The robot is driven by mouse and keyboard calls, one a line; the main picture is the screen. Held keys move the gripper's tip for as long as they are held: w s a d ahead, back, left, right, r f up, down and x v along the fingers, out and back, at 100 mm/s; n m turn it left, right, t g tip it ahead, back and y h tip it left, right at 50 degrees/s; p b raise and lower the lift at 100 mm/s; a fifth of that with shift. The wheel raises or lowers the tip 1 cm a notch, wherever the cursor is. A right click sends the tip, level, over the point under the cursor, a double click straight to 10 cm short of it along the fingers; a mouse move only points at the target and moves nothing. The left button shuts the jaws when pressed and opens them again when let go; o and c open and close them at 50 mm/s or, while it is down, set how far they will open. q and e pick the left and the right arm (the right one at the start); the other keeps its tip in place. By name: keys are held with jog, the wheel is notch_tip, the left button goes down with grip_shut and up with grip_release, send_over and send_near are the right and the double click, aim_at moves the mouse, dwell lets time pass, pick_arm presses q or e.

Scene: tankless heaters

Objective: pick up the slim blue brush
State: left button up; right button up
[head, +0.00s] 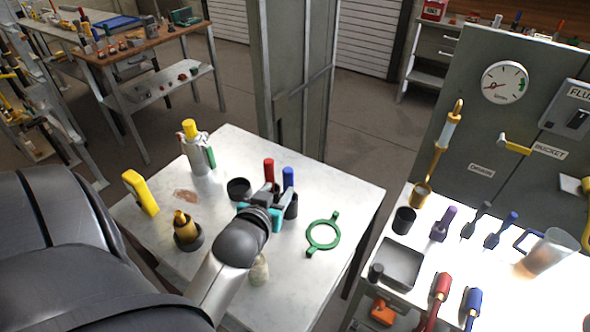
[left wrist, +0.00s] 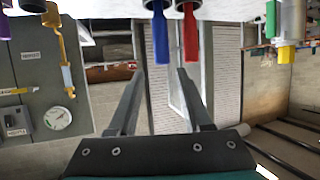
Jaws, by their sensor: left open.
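A slim blue handle (head: 288,178), which I take to be the blue brush, stands upright in a dark cup (head: 292,208) on the white table. Its lower end is hidden in the cup. My left gripper (head: 272,194) is open and empty, just in front of the blue and red handles. In the left wrist view, which looks upside down, the blue handle (left wrist: 158,38) hangs from the top between the lines of my open fingers (left wrist: 161,72), beyond their tips. A red handle (left wrist: 190,38) is right beside it. My right gripper is not in view.
The red handle (head: 268,168) stands close to the blue one. An empty-looking dark cup (head: 238,188), a green ring (head: 323,235), a yellow-capped bottle (head: 197,150) and a yellow tool (head: 141,193) share the table. Another blue-handled tool (head: 501,231) lies on the right bench.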

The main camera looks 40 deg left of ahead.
aim_at(288, 176)
pick_arm(q)
jog(key=x, duration=0.7)
jog(key=shift+w+a+b, duration=0.1)
jog(key=shift+w+b, duration=0.05)
jog(key=shift+b, duration=0.2)
jog(key=shift+a+r+b+x, duration=0.1)
jog(key=shift+r+b+x, duration=0.05)
jog(key=shift+x, duration=1.4)
jog(key=shift+a+r+b+x, duration=0.15)
jog(key=shift+x, duration=1.4)
grip_shut()
